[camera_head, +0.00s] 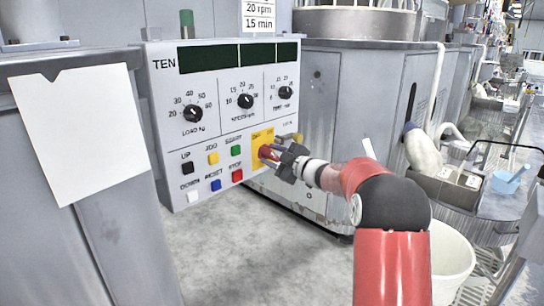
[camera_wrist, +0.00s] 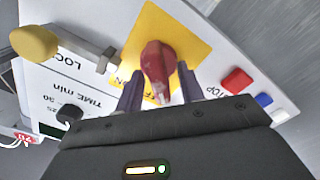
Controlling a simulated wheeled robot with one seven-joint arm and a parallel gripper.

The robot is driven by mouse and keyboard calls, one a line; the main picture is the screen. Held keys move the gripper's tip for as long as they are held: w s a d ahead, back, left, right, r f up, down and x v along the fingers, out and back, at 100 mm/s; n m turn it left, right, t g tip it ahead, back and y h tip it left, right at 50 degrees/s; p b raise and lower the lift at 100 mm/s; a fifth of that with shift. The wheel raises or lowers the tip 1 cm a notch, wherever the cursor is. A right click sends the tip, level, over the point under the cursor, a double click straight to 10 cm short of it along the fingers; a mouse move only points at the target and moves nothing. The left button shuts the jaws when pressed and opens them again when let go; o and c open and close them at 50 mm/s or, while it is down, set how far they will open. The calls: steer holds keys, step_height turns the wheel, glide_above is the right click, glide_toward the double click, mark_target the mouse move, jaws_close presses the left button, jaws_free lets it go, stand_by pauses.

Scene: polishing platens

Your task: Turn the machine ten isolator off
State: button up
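The machine ten isolator is a red knob (camera_wrist: 157,62) on a yellow plate (camera_wrist: 190,35), at the lower right of the panel marked TEN. In the head view the yellow plate (camera_head: 261,137) is partly covered by my gripper (camera_head: 274,156), which points at the red knob (camera_head: 265,152). In the wrist view my gripper (camera_wrist: 159,88) has one dark finger on each side of the knob. The fingers are apart, with narrow gaps beside the knob. Lettering beside the knob is partly hidden, so I cannot tell which mark it points at.
A yellow lock knob (camera_wrist: 34,42) on a metal hasp sits beside the plate. The red STOP button (camera_head: 237,175) and other push buttons are close by. Dials (camera_head: 245,101) are above. A white bucket (camera_head: 452,262) stands at right; floor below the panel is clear.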

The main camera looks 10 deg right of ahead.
steer(key=v, duration=0.7)
steer(key=shift+s, duration=0.15)
steer(key=shift+d, duration=0.1)
steer(key=s+d+r+m+h+p, duration=0.2)
steer(key=s+r+m+h+p, duration=0.4)
steer(key=s+r+m+h, duration=0.5)
steer(key=s+a+f+m+g+p, duration=0.1)
steer(key=s+a+f+g+p, duration=0.1)
steer(key=s, duration=0.8)
steer(key=s+a+f+m+g+p, duration=0.1)
steer(key=s+g, duration=0.3)
steer(key=s, duration=0.7)
steer(key=s+a+f+m+g+p, duration=0.2)
steer(key=s+a+f+m+g, duration=0.1)
steer(key=s, duration=0.8)
steer(key=shift+f+p, duration=0.2)
steer(key=shift+p, duration=0.1)
